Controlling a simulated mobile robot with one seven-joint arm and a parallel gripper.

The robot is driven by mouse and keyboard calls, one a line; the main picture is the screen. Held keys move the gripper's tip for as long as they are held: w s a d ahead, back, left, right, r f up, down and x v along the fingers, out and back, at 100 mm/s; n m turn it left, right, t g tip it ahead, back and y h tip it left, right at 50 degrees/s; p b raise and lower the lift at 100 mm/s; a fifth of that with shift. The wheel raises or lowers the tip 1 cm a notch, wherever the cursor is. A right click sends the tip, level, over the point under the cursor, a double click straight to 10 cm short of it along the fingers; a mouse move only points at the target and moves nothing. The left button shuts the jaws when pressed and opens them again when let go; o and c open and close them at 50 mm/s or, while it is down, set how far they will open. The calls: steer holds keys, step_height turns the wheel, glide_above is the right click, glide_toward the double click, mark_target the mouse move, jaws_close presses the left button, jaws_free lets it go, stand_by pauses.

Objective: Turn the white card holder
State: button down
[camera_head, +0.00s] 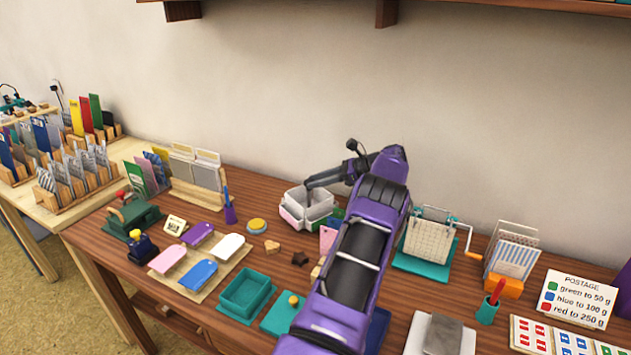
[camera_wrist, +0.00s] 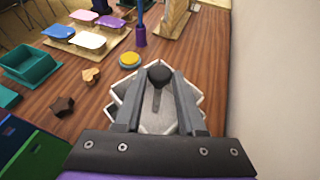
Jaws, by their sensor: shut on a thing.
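The white card holder (camera_head: 293,206) is a low, open, compartmented box on the wooden table near the wall. In the wrist view the white holder (camera_wrist: 122,108) lies under and around my fingers, its corners sticking out at an angle. A dark rounded knob on a grey post (camera_wrist: 158,76) rises from its middle. My gripper (camera_head: 309,184) reaches down to the holder from the right. In the wrist view my gripper (camera_wrist: 159,82) has a finger on each side of the knob and is shut on it. The holder's near side is partly hidden by my fingers.
A wooden card rack (camera_head: 197,196) stands behind left. The wall is close behind.

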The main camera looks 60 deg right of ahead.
steer(key=shift+r, duration=0.1)
steer(key=c, duration=0.5)
jaws_free()
step_height(320, 180, up, 10)
steer(key=shift+p, duration=0.8)
steer(key=shift+w, duration=0.1)
